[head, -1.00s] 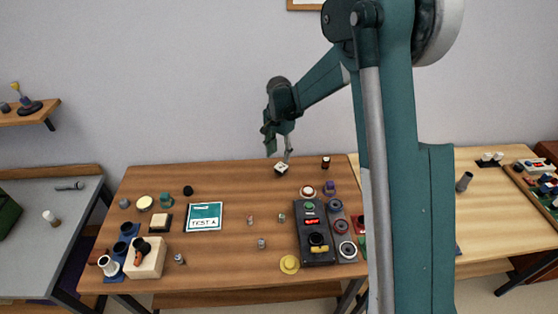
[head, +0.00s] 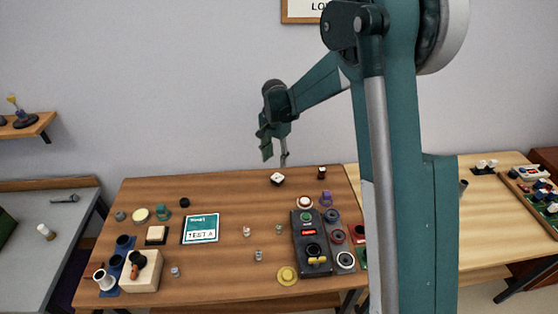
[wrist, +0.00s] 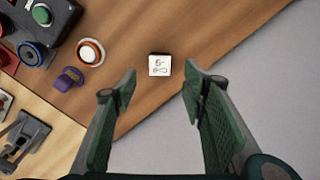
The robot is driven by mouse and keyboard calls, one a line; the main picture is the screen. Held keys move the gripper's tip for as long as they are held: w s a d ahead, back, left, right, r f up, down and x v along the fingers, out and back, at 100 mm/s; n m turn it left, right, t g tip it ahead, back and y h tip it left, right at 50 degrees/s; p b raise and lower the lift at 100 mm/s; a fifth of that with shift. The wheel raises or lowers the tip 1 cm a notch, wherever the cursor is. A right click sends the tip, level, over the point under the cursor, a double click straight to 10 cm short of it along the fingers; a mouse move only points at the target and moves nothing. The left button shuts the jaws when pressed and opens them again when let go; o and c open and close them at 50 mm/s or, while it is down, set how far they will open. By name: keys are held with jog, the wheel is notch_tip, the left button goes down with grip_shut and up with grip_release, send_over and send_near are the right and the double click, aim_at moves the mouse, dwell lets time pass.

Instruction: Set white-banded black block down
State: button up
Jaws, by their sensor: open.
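A small block (head: 277,179) with a white top and a dark side stands on the wooden table near its far edge. I cannot tell for sure which is the white-banded one. My gripper (head: 284,160) is above and just beyond the white-topped block. In the wrist view my gripper (wrist: 160,80) is open and empty, its fingers apart and clear of the block.
A teal-and-white card (head: 201,228) lies left of centre. Several small pieces are spread in front. The table between the card and the far edge is clear.

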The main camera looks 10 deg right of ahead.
jog(key=shift+r, duration=0.1)
jog(key=s+d+r+n+t, duration=0.2)
jog(key=s+d+r, duration=0.2)
jog(key=s+r, duration=0.55)
jog(key=s+d+r+n+t, duration=0.1)
jog(key=s+d+r+n, duration=0.1)
jog(key=s+d+r, duration=0.55)
jog(key=s+d+r+n+t, duration=0.1)
jog(key=s+n+t, duration=0.1)
jog(key=s, duration=1.1)
jog(key=s+d+r+n+t, duration=0.1)
jog(key=s+d+n+t, duration=0.1)
jog(key=s, duration=1)
jog(key=shift+s+r+n, duration=0.3)
jog(key=shift+s+n, duration=0.1)
jog(key=shift+n, duration=0.1)
